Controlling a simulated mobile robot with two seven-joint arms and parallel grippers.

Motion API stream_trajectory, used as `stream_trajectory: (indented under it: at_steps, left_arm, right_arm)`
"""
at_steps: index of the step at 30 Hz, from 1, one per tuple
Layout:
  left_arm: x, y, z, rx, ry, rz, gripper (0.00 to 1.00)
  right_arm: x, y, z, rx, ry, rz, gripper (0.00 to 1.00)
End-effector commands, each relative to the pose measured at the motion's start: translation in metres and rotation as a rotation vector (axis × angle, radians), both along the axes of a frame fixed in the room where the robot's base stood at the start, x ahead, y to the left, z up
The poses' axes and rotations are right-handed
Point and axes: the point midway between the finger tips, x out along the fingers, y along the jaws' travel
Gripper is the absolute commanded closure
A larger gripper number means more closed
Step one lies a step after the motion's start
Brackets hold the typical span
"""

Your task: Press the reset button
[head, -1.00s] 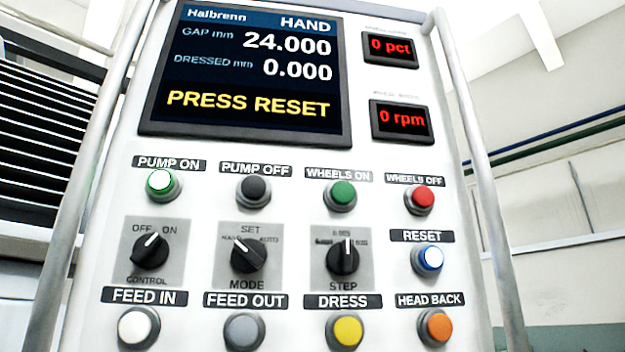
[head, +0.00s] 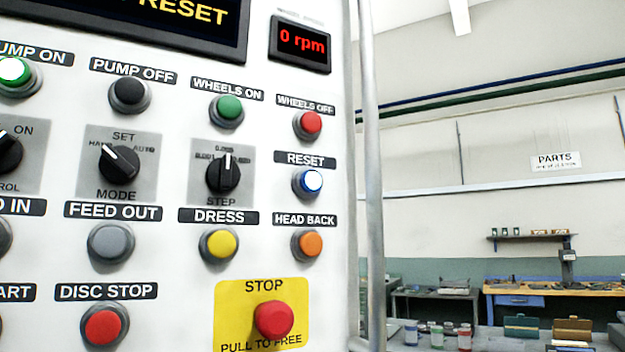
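The reset button (head: 310,181) is a round button with a blue rim and a bright, lit white-blue centre, under a black RESET label (head: 305,159) on the right part of the white control panel. The screen (head: 150,25) is cut off at the top, and only the end of its yellow text, "RESET", shows. Neither of my grippers is in the head view.
Near the reset button are the red wheels off button (head: 308,124), the orange head back button (head: 307,243) and the step knob (head: 223,173). A red stop button (head: 273,319) is below. A metal rail (head: 370,180) runs along the panel's right edge. Workbenches (head: 550,289) stand behind.

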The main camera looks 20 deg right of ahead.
Motion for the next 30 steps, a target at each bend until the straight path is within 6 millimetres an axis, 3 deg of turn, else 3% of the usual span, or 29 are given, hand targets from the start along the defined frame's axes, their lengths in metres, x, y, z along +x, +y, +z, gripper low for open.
stream_trajectory:
  at_steps: [15,30]
  left_arm:
    - [0.0015,0.0000,0.0011,0.000,-0.004,0.001,0.57]
    - [0.0030,-0.0002,0.0021,0.000,-0.007,0.000,0.57]
  right_arm:
    - [0.0001,0.0000,0.0000,0.000,0.000,0.000,1.00]
    - [0.0001,0.0000,0.0000,0.000,0.000,0.000,1.00]
